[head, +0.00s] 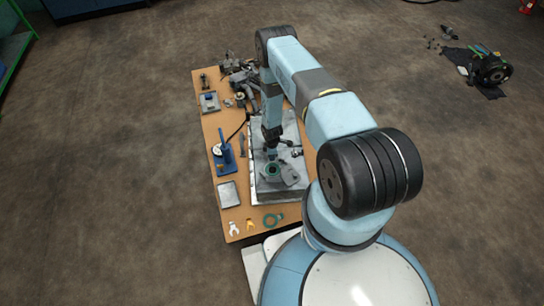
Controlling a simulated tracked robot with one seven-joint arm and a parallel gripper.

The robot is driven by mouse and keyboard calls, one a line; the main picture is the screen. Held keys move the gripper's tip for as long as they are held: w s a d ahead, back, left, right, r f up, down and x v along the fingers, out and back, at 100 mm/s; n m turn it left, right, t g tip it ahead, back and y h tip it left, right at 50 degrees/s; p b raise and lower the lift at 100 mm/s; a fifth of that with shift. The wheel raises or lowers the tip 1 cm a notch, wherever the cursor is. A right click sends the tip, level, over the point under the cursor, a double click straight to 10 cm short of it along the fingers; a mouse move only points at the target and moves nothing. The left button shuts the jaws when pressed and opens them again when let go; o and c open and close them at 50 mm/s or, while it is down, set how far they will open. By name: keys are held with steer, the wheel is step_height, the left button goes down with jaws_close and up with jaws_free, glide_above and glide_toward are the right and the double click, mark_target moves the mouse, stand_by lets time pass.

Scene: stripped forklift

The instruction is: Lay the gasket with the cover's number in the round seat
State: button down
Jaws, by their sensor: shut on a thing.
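My gripper (271,153) points down over the metal tray on the bench, in the head view. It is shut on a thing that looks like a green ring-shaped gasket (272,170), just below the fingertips. The ring is at a grey metal housing (292,176), where the round seat appears to be. I cannot tell whether the ring touches the seat or hangs just above it. Another green gasket (273,220) lies at the bench's front edge. Numbers on the gaskets and the cover are too small to read.
The wooden bench (207,135) also holds a blue hand tool or press (223,152), a grey plate (228,194), and small white (233,228) and yellow (250,224) pieces in front. Metal parts (235,68) crowd the far end. My arm hides the bench's right side.

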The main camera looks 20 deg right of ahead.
stand_by(0.3)
steer(key=c, duration=1.1)
jaws_free()
step_height(320, 180, up, 14)
steer(key=shift+f, duration=0.2)
